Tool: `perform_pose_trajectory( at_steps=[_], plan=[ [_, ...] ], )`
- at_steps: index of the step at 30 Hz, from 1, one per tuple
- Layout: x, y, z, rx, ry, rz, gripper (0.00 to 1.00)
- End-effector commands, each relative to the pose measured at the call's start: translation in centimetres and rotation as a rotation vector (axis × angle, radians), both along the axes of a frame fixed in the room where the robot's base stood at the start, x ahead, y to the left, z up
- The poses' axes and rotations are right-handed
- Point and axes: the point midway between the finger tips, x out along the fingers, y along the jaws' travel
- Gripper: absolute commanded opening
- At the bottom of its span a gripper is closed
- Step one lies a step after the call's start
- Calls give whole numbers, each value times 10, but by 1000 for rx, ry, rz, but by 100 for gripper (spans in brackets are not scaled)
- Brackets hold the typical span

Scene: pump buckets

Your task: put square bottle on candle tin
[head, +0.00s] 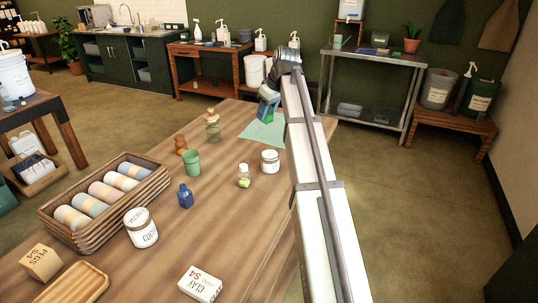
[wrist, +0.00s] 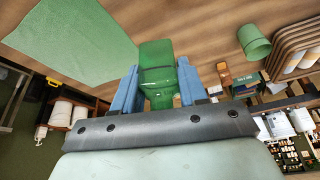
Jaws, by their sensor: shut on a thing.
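My gripper (head: 268,99) hangs over the far right part of the table. Its two blue fingers are shut on a green, translucent square bottle (wrist: 156,60), seen between the fingertips in the wrist view. In the head view the bottle (head: 264,114) is small, tilted, and partly covered by the fingers. A short white tin with a label (head: 270,161) stands on the table nearer than the gripper, apart from the bottle. A larger white labelled tin (head: 141,228) stands near the basket. I cannot read which one is the candle tin.
A green sheet (head: 258,137) lies flat below the gripper. A small clear bottle (head: 244,175), green cup (head: 192,162), amber bottle (head: 181,144), glass jar (head: 212,127) and blue bottle (head: 186,196) stand around mid-table. A basket of rolls (head: 105,232) stands left.

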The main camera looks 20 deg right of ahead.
Motion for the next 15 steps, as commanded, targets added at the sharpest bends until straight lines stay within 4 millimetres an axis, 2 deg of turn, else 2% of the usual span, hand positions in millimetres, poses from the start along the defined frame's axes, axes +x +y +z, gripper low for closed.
perform_pose_trajectory(
  at_steps=[1, 5, 11, 15],
  plan=[
    [-17, -2, 2, -1, -2, -15, 11],
    [-34, 3, -3, 0, 0, -33, 11],
    [-42, 5, -10, 1, -1, -74, 11],
    [-41, 5, -26, 0, 1, -80, 11]
  ],
)
